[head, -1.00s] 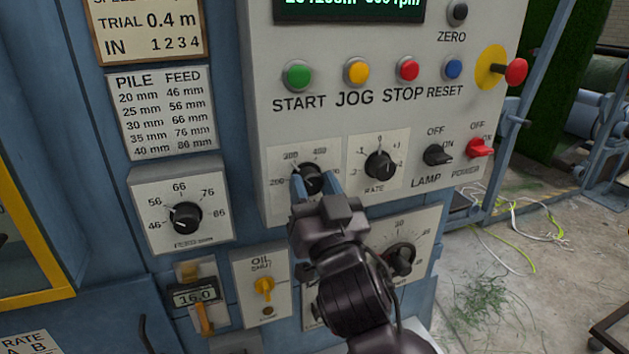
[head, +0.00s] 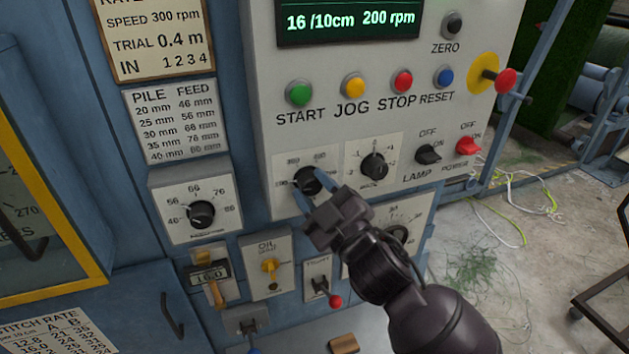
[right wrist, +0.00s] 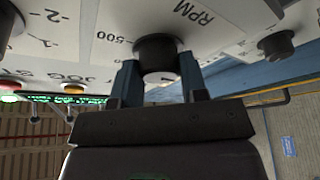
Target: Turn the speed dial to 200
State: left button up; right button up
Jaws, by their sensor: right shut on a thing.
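The speed dial (head: 308,181) is a black knob on a white scale plate on the grey control panel. My right gripper (head: 314,188) is shut on it, with one blue finger on each side. In the right wrist view the same knob (right wrist: 158,52) sits between the fingers, beside the letters RPM and a 500 mark. The knob's pointer against the scale is hard to read in the head view. The green display (head: 348,21) above reads 16 /10cm and 200 rpm. My left gripper is not in view.
The rate dial (head: 375,166) is close to the right of the speed dial. START, JOG, STOP and RESET buttons (head: 402,81) run above. Lamp (head: 428,154) and power (head: 468,147) switches are further right. A toggle with a red knob (head: 335,301) is below the gripper.

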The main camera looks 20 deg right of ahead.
jog(key=shift+n+y, duration=0.4)
jog(key=shift+n, duration=0.2)
jog(key=o, duration=0.9)
jog(key=shift+o, duration=0.2)
jog(key=shift+h, duration=0.3)
jog(key=b+v, duration=0.2)
jog(key=v, duration=0.8)
jog(key=shift+s+d, duration=0.2)
jog(key=shift+s, duration=0.2)
